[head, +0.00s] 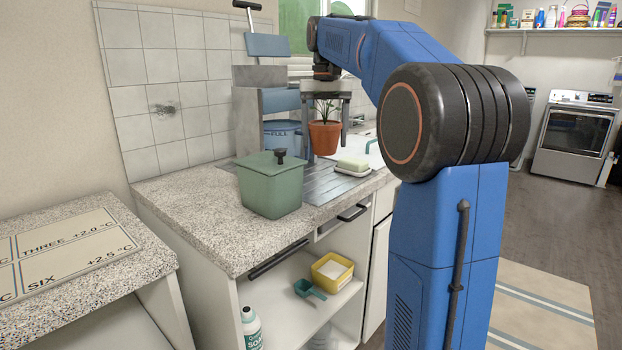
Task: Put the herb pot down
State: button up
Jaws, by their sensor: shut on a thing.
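The herb pot (324,138) is a terracotta pot with a small green plant, upright above the grooved metal drainboard (322,187) of the counter. My gripper (327,128) points down from above. It is shut on the herb pot, with one finger at its left and one at its right. The pot's base seems to hang clear of the drainboard, though the gap is hard to judge.
A green lidded canister (271,185) stands on the speckled counter (190,206) in front. A soap dish (352,168) lies right of it, and a blue bucket (281,136) is behind. The counter's left part is bare. A washer (574,130) stands far right.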

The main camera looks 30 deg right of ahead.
aim_at(325, 123)
jog(key=shift+f, duration=4.6)
jog(key=shift+f, duration=0.1)
jog(key=o, duration=1.4)
jog(key=shift+c, duration=0.2)
notch_tip(325, 123, up, 12)
jog(key=shift+r, duration=0.1)
jog(key=shift+s, duration=0.1)
